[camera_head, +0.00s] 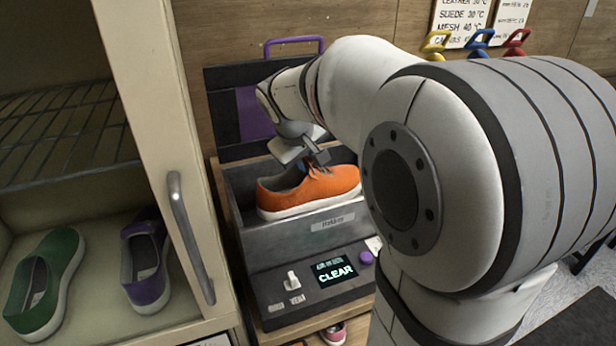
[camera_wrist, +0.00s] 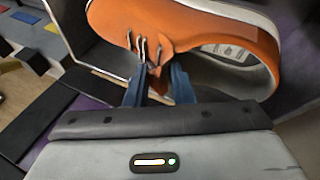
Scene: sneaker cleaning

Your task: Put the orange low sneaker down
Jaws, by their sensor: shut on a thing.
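The orange low sneaker (camera_head: 309,190) has a white sole and is in or just above the open box of a dark grey machine (camera_head: 300,233), toe to the right. I cannot tell whether its sole touches the box floor. My gripper (camera_head: 318,168) reaches down from above and is shut on the sneaker near its tongue and laces. In the wrist view the orange sneaker (camera_wrist: 198,22) fills the top, and the blue-grey fingertips (camera_wrist: 160,82) meet at its laces. My arm hides the right side of the machine.
The machine's lid (camera_head: 225,118) stands open behind the box. Its front panel has a screen (camera_head: 337,272) reading "CLEAR", a switch (camera_head: 292,280) and a purple knob (camera_head: 366,257). At left, an open cabinet holds a green shoe (camera_head: 62,275) and a purple shoe (camera_head: 150,262); its door edge (camera_head: 165,150) stands close by.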

